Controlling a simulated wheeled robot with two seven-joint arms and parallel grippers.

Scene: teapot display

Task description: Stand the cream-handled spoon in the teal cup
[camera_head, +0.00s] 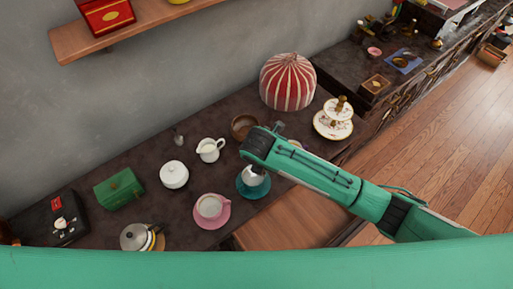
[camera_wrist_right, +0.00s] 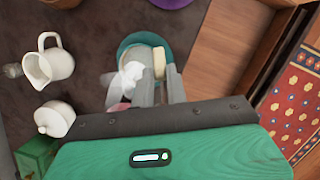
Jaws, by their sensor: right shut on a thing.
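The teal cup's saucer (camera_head: 243,192) lies near the front edge of the dark counter, with a pale-looking cup (camera_head: 253,180) on it, partly covered by my right gripper (camera_head: 257,168). In the right wrist view the teal rim (camera_wrist_right: 124,42) shows beyond my right gripper (camera_wrist_right: 160,80). The gripper is shut on the cream-handled spoon (camera_wrist_right: 159,60), its cream handle between the fingertips, above the saucer. The spoon's lower end is hidden, so I cannot tell whether it is inside the cup. My left gripper is not in view.
A pink cup and saucer (camera_head: 211,210) stand close to the left. A white creamer (camera_head: 209,149), a lidded white pot (camera_head: 173,174) and a brown bowl (camera_head: 242,124) are behind. A tiered plate stand (camera_head: 334,121) is to the right.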

